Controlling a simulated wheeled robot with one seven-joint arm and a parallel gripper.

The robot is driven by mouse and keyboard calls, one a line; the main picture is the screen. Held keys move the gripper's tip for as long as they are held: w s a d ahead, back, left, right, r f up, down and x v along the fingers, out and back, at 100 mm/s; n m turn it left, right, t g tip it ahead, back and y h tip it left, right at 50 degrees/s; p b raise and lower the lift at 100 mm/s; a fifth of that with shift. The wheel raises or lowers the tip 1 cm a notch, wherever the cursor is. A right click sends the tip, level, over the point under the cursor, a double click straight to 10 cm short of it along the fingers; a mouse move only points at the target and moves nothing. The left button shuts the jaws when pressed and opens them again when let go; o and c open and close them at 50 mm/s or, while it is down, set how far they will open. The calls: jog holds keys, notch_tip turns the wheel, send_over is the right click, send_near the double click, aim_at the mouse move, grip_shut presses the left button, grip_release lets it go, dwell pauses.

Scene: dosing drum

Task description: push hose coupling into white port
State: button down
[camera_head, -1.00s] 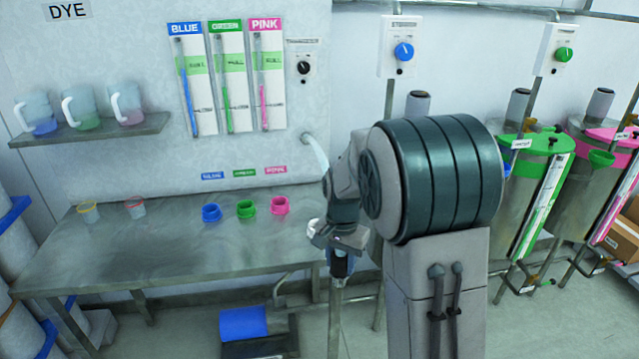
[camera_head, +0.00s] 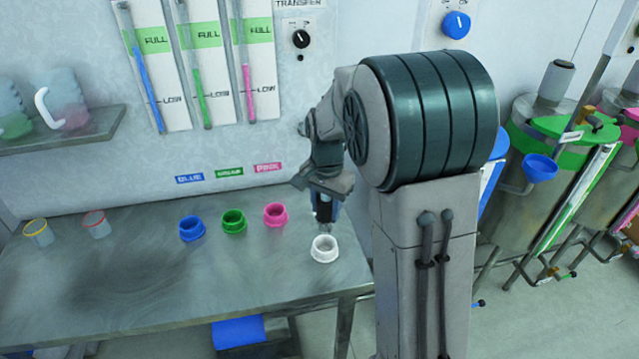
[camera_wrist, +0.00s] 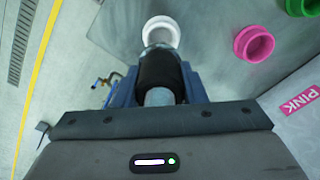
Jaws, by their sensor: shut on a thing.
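The white port (camera_head: 325,249) is a round ring on the table's right front corner, and it also shows at the top of the wrist view (camera_wrist: 160,27). My gripper (camera_head: 326,211) points down above it, with its blue fingers shut on the hose coupling. The coupling (camera_wrist: 160,71) is a dark cylinder with a paler metallic nose, which shows between the fingers in the wrist view. Its nose lines up with the port and overlaps its near rim in that view. In the head view the nose is at the port's back edge; whether it has entered cannot be told.
Pink (camera_head: 275,214), green (camera_head: 233,221) and blue (camera_head: 191,228) ports stand left of the white one. Two small cups are farther left on the metal table (camera_head: 130,290). A wall with gauges is behind; steel drums stand at the right.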

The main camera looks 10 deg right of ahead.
aim_at(325, 230)
jog(key=shift+w+f, duration=0.1)
jog(key=shift+w, duration=0.3)
jog(key=shift+s+d+f+b, duration=0.1)
jog(key=shift+s+f+b, duration=0.05)
jog(key=shift+f+b, duration=1.7)
jog(key=shift+f, duration=0.4)
jog(key=shift+f+b, duration=0.3)
jog(key=shift+f, duration=0.2)
jog(key=shift+f+b, duration=0.3)
jog(key=shift+f, duration=0.2)
jog(key=shift+f+b, duration=0.8)
jog(key=shift+f, duration=0.3)
